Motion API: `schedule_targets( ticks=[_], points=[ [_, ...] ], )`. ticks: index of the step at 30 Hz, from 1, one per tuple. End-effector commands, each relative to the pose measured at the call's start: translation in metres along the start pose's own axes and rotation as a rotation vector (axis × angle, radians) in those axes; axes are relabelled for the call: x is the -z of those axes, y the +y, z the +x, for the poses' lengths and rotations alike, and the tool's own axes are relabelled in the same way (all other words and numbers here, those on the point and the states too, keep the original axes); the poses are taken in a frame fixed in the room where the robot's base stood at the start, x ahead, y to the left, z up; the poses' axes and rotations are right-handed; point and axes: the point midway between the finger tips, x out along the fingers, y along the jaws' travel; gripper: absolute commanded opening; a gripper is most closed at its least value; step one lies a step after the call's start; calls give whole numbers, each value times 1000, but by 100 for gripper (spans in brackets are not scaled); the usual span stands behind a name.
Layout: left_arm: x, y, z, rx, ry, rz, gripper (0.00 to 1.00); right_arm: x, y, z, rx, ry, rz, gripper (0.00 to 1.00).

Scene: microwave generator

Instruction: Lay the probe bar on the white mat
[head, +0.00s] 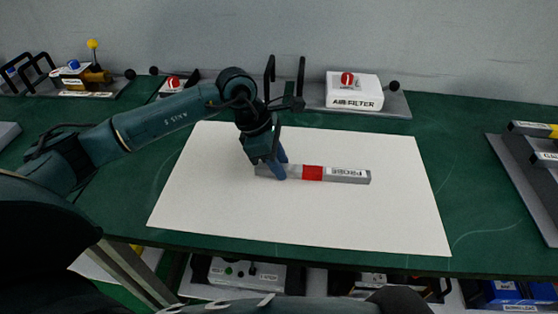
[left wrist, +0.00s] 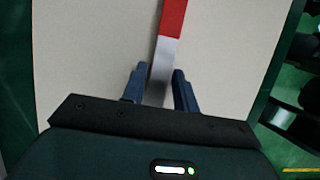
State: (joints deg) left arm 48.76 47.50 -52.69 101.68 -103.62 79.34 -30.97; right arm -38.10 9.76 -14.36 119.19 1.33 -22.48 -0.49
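The probe bar (head: 340,175) is a grey bar with a red band and a PROBE label. My left gripper (head: 280,170) is low over the bar's left end, fingers pointing down. In the left wrist view, the grey end of the bar (left wrist: 163,65) runs between the two fingers of the left gripper (left wrist: 160,85). Narrow strips of mat show beside the bar, so the fingers look open around it. My right gripper is not in view.
A white AIR FILTER box (head: 353,92) stands on a grey tray behind the mat. A tray with a yellow-knobbed device (head: 93,65) is at the back left. A grey rack (head: 525,180) is at the right edge. Most of the mat is clear.

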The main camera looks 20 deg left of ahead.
Motion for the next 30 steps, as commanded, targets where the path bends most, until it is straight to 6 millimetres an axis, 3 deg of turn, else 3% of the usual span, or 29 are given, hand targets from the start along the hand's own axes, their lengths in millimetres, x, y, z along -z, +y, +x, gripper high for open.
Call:
schedule_targets(
  ticks=[6,16,20,30],
  points=[
    [0,0,0,0,1,0,47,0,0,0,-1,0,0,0],
    [1,0,-1,0,2,-1,47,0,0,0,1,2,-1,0],
    [1,1,-21,-4,2,-1,47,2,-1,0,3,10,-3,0],
    [0,1,-97,-5,0,0,47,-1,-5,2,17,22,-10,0]
  ],
)
